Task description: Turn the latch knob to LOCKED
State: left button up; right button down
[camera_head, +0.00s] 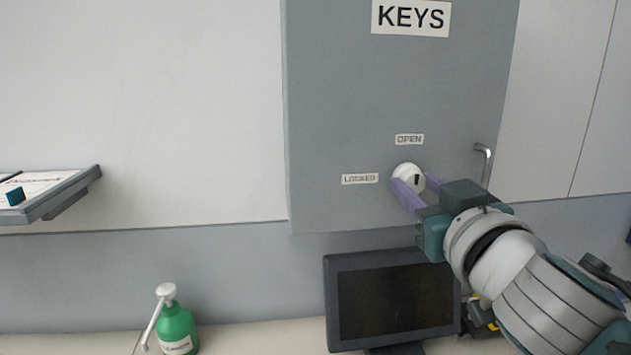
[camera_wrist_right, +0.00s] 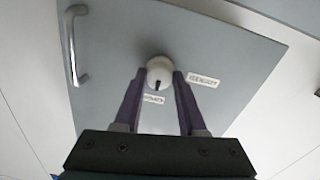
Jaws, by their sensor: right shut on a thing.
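The white round latch knob (camera_head: 405,171) is on the front of the grey KEYS cabinet (camera_head: 335,90). The OPEN label (camera_head: 409,140) is above it and the LOCKED label (camera_head: 360,179) is to its left. My right gripper (camera_head: 415,186) is shut on the knob, with its purple fingers on either side. In the right wrist view the knob (camera_wrist_right: 160,68) sits between the fingertips (camera_wrist_right: 160,75). There its dark mark points toward the label below, which is OPEN by its place. My left gripper is not in view.
A metal handle (camera_head: 484,160) is on the cabinet right of the knob. Below the cabinet stand a dark monitor (camera_head: 390,300) and a green pump bottle (camera_head: 177,328) on a pale counter. A grey-edged tray or board (camera_head: 75,185) juts in at the left.

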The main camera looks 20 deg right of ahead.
jog(key=n, duration=0.4)
jog(key=shift+n+b, duration=0.3)
jog(key=shift+b, duration=0.05)
jog(key=n, duration=0.4)
jog(key=shift+n, duration=0.4)
jog(key=n, duration=0.4)
jog(key=shift+n, duration=0.3)
jog(key=shift+d+n, duration=0.1)
jog(key=shift+n, duration=2)
jog(key=c, duration=0.5)
grip_release()
